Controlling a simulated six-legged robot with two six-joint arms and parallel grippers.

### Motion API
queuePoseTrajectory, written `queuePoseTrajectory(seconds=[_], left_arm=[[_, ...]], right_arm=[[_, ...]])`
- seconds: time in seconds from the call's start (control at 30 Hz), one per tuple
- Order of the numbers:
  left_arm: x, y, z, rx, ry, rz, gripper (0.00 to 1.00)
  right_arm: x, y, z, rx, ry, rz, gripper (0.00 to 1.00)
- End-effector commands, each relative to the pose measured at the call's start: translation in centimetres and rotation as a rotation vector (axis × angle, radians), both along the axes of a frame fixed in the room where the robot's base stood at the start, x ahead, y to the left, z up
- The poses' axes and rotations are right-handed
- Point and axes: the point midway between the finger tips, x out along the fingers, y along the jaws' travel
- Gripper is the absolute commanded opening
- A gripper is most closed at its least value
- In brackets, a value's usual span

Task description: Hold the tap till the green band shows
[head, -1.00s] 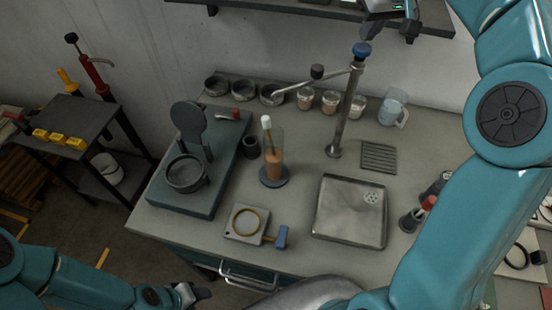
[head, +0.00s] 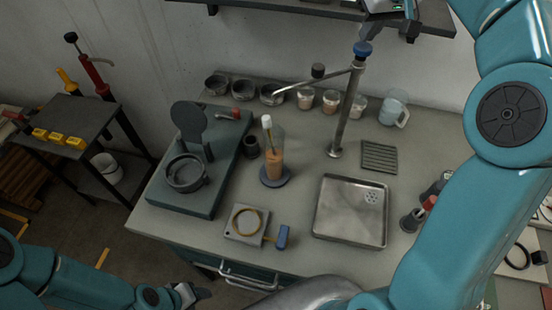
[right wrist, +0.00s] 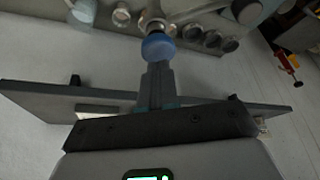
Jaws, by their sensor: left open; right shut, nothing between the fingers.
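The tap (head: 346,112) is a tall metal post at the back of the bench, with a blue knob (head: 362,49) on top and a thin side arm reaching left. My right gripper (head: 366,34) is shut and empty at the blue knob. In the right wrist view its fingers (right wrist: 157,68) end right at the knob (right wrist: 158,47); I cannot tell whether they touch. A clear cylinder (head: 280,138) with orange liquid and a white-tipped rod stands on a round base left of the post. I see no green band. My left gripper (head: 204,293) is open and empty, low before the bench.
A shallow metal tray (head: 335,232) lies at the bench's front right. A square plate with a brass ring (head: 240,221) lies in front of the cylinder. Bowls, small jars and a clear jug (head: 394,108) line the back. A shelf (head: 300,12) hangs above.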

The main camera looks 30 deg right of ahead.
Motion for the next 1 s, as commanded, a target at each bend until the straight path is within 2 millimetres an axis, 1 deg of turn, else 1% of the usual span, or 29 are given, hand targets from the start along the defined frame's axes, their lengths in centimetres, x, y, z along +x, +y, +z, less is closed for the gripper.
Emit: queuePoseTrajectory(seconds=[0.7,1.0], left_arm=[[0.0,0.0,-1.9,0.000,0.000,0.000,0.52],[0.0,0.0,-1.8,0.000,0.000,0.000,0.52]], right_arm=[[0.0,0.0,-2.4,0.000,0.000,0.000,0.00],[0.0,0.0,-2.2,0.000,0.001,0.000,0.00]])
